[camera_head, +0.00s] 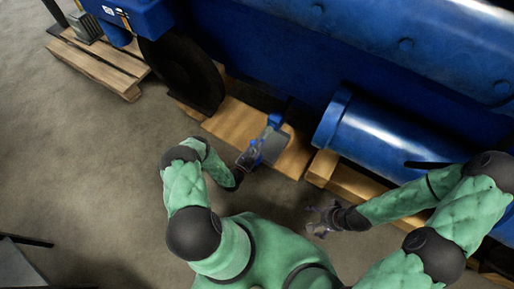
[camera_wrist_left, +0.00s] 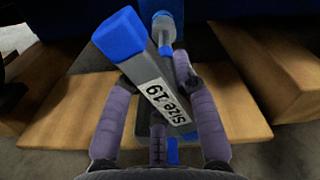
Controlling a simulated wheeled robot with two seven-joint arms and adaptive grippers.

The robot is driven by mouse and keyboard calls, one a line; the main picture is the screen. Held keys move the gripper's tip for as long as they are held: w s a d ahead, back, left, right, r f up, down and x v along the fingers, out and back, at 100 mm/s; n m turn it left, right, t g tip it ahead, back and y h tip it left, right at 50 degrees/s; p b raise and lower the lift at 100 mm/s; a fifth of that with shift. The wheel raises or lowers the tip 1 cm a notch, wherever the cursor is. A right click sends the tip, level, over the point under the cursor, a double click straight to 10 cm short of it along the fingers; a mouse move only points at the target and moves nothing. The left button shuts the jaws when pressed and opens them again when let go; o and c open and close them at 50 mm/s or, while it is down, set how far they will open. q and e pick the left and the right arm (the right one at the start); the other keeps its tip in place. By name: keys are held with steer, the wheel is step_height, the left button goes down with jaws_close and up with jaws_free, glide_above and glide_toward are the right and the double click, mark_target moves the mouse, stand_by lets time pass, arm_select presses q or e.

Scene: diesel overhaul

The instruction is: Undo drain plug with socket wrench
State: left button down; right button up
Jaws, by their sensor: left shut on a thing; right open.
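My left gripper (camera_head: 254,154) is shut on the socket wrench (camera_head: 272,146), beside the pallet under the blue engine. In the left wrist view, the wrench's grey handle (camera_wrist_left: 140,68) slants between the fingers (camera_wrist_left: 153,72); it has a blue end and a "Size 19" label. The drain plug is not clearly seen. My right gripper (camera_head: 320,219) is open and empty over the floor, below the blue cylinder.
The big blue engine (camera_head: 270,45) fills the top, with a horizontal blue cylinder (camera_head: 385,130) at right. Wooden pallet boards (camera_head: 240,122) lie beneath it. A black wheel (camera_head: 185,75) stands left of the gripper. Another pallet (camera_head: 95,65) is at upper left.

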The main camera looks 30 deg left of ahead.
arm_select(q)
steer(key=n, duration=0.4)
steer(key=shift+n, duration=0.3)
steer(key=n, duration=0.4)
steer(key=shift+d+f, duration=0.1)
steer(key=n, duration=0.4)
steer(key=shift+s+f+n, duration=0.1)
steer(key=shift+n, duration=0.3)
steer(key=n, duration=0.5)
steer(key=shift+f, duration=0.1)
steer(key=shift+s, duration=0.15)
